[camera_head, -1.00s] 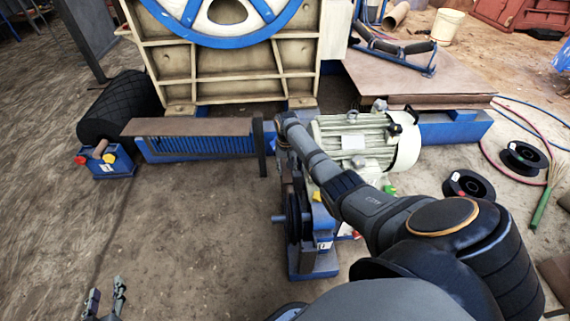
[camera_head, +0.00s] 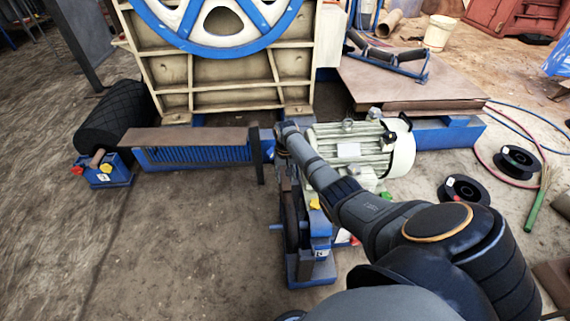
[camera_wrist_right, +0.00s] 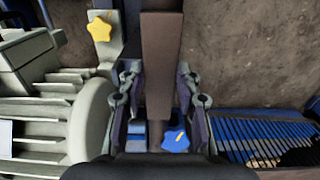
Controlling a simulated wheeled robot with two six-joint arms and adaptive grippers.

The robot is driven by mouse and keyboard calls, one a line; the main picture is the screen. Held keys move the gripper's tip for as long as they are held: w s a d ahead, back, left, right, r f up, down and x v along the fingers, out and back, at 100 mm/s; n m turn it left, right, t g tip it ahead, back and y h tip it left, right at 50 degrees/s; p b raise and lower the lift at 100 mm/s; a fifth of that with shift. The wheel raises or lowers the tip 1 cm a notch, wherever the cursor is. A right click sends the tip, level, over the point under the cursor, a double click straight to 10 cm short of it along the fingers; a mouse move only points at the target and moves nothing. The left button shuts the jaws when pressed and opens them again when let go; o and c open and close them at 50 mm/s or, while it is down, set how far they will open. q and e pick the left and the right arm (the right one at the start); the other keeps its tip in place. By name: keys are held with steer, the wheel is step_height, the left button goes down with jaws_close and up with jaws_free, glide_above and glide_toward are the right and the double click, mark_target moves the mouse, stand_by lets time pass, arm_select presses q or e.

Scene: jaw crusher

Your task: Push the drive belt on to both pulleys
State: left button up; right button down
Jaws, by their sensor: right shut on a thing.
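My right gripper (camera_wrist_right: 156,100) has its two fingers on either side of a flat brown band, which looks like the drive belt (camera_wrist_right: 161,50), and is shut on it. In the head view my right arm reaches over the cream motor's left end, and that wrist hides the gripper's tips. Below it a dark band (camera_head: 291,215) stands upright beside a blue stand (camera_head: 312,270). I cannot tell whether the belt sits on a pulley. The motor's pulley is hidden. The blue-rimmed wheel (camera_head: 225,42) is at the top, cut off. My left gripper is out of view.
The cream motor (camera_head: 350,150) is just right of my wrist. A blue guard (camera_head: 195,155) and a dark upright post (camera_head: 257,155) stand to its left. Black spools (camera_head: 466,190) and hoses lie at right. The ground at lower left is clear.

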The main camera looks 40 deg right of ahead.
mark_target(287, 178)
steer(key=c, duration=1)
jaws_free()
steer(key=shift+s+d+r, duration=0.1)
steer(key=shift+d+r, duration=0.15)
steer(key=shift+d, duration=0.1)
steer(key=shift+o, duration=0.4)
steer(key=shift+a, duration=0.1)
steer(key=shift+f, duration=0.1)
step_height(287, 178, up, 12)
